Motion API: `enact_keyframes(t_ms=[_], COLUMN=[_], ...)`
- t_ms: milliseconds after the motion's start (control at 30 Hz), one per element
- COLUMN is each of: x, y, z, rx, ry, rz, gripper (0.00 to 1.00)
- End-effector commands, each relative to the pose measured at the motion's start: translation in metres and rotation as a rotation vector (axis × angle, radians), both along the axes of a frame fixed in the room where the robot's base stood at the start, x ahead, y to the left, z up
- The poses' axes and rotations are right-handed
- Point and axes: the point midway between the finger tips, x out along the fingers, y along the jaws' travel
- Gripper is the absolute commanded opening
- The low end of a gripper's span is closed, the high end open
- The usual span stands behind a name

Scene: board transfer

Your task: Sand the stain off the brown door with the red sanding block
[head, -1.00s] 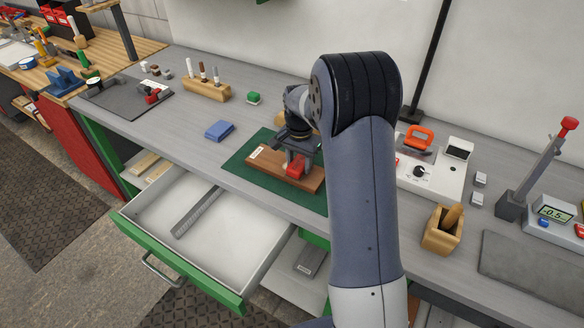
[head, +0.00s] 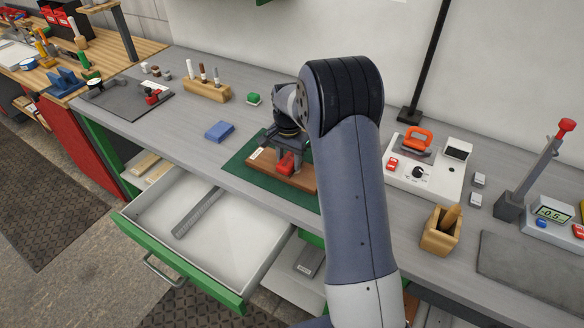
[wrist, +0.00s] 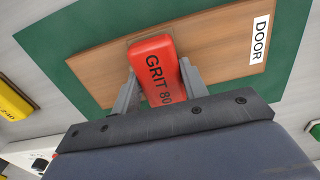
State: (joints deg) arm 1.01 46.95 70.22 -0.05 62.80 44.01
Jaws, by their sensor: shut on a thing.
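The brown door (head: 300,179) lies flat on a green mat (head: 236,169) on the grey bench. Its white DOOR label shows in the wrist view (wrist: 260,36). My gripper (head: 287,160) is shut on the red sanding block (head: 286,166), marked GRIT 80 in the wrist view (wrist: 158,70). The block is over the middle of the door and looks to be on its surface. A slightly darker patch edge (wrist: 131,42) shows beside the block's far end. The block hides the wood under it, so I cannot tell how much stain is there.
An open drawer (head: 232,240) juts out in front. A white control box (head: 425,178) and a wooden holder (head: 438,240) stand right of my arm.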

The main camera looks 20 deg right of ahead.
Motion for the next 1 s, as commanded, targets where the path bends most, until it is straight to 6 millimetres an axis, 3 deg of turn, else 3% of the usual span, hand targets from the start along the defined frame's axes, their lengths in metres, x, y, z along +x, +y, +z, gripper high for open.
enact_keyframes(t_ms=[300,1000], x=[0.009,-0.013], y=[0.01,-0.012], z=[0.0,0.0], rx=[0.002,0.001], ry=[0.002,0.001], rz=[0.0,-0.001], gripper=[0.23,0.23])
